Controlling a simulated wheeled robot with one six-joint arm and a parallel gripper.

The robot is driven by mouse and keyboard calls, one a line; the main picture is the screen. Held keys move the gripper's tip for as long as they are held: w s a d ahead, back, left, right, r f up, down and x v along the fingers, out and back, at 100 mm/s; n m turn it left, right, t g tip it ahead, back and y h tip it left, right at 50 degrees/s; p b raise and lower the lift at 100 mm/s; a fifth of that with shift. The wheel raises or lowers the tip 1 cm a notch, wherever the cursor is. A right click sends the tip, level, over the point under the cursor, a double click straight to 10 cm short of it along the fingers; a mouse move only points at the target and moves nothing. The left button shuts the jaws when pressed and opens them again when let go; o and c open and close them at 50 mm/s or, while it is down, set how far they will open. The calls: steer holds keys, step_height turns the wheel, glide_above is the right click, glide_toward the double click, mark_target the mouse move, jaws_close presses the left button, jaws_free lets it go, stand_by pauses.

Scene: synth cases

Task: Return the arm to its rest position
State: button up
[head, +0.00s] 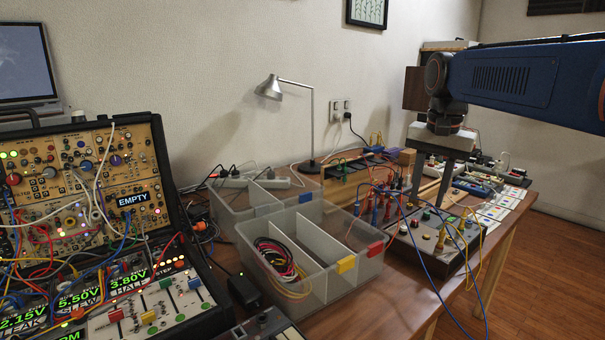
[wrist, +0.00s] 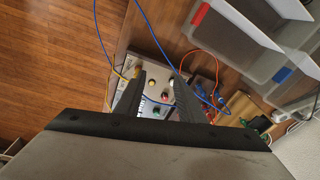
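My blue arm reaches in from the right edge of the head view. My gripper (head: 428,196) points down at its end, with its two dark fingers apart. The fingers are over a control box (head: 455,257) with knobs, colored buttons and plugged cables. In the wrist view my gripper (wrist: 158,77) shows a clear gap between the fingers. Knobs and buttons of the control box (wrist: 158,70) show through that gap, and nothing is held. I cannot tell whether the fingertips touch the box or the cables near them.
Blue, orange and yellow cables loop around the control box. Clear bins (head: 319,290) with colored tabs stand left of it, one holding coiled wires (head: 278,262). A synthesizer rack (head: 90,190) fills the left, and a desk lamp (head: 312,125) stands behind. Wooden floor (head: 560,265) is open at right.

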steer(key=s+f+n+t, duration=0.3)
steer(key=s+f+n, duration=0.4)
steer(key=s+f, duration=1.4)
steer(key=s, duration=0.3)
steer(key=shift+r, duration=0.1)
